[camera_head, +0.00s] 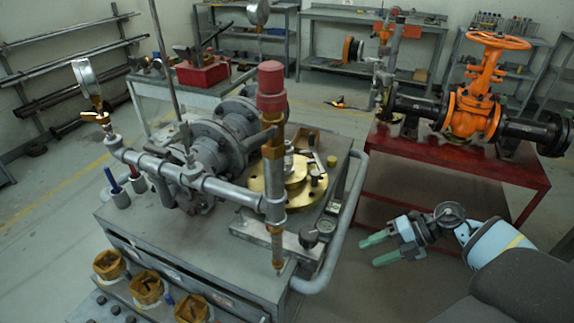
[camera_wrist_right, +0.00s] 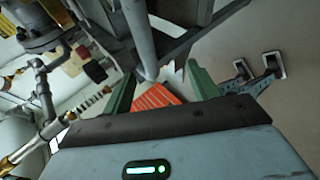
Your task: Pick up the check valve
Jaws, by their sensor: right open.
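I cannot tell for certain which part is the check valve. A grey flanged body (camera_head: 222,140) lies on the grey bench in the head view, behind pipework. A brass flanged disc (camera_head: 285,185) lies beside it, partly hidden by a vertical pipe with a red cap. My right gripper (camera_head: 376,250) is to the right of the bench, past its side rail, with its green fingers apart and nothing seen between them. In the right wrist view its two fingers (camera_wrist_right: 160,78) stand apart, with a grey bar and an orange ribbed thing behind them. My left gripper is not in view.
The grey bench (camera_head: 130,222) has a curved side rail (camera_head: 335,225) close to my right gripper. An orange gate valve (camera_head: 472,108) stands on a red table (camera_head: 445,155) at the right. Yellow cups (camera_head: 146,287) line the bench's front. Floor shows between bench and table.

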